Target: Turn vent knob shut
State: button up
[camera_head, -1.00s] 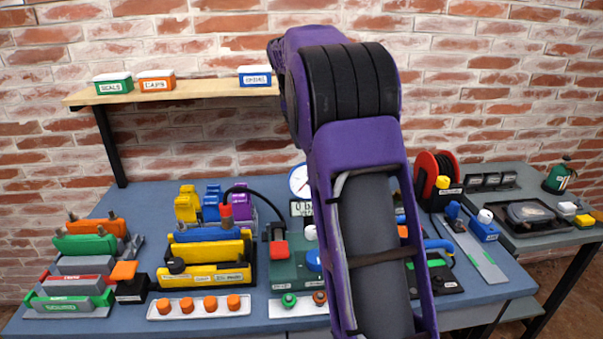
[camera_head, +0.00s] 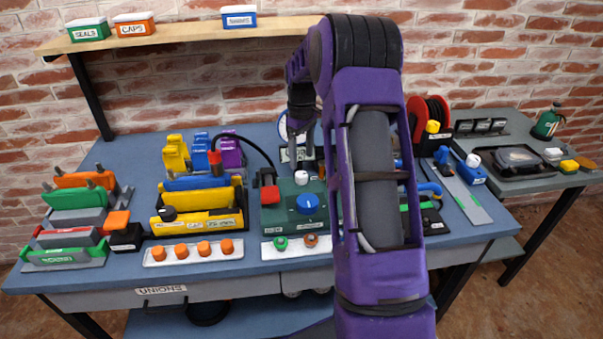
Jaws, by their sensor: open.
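A green box (camera_head: 281,217) stands on the blue bench, left of my forearm. On its top are a large round blue knob (camera_head: 307,204), a white knob (camera_head: 301,178) behind it, and a red block (camera_head: 269,196) at the left. Its labels are too small to read, so I cannot tell which knob is the vent knob. My gripper (camera_head: 307,165) points down behind the box, above and beyond the white knob, and touches neither knob. It is open and empty, though its fingers are small and dark. A round gauge (camera_head: 283,126) is partly hidden behind it.
A white strip with orange caps (camera_head: 194,251) and coloured racks fill the bench's left. A red hose reel (camera_head: 428,112) and blue-handled tools stand right of my forearm, which hides the bench between. A shelf (camera_head: 180,34) hangs on the brick wall. A black hose arches left of my gripper.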

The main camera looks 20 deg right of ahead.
aim_at(302, 174)
notch_tip(302, 174, down, 6)
jog(key=shift+f, duration=0.15)
dwell(0.3)
grip_shut()
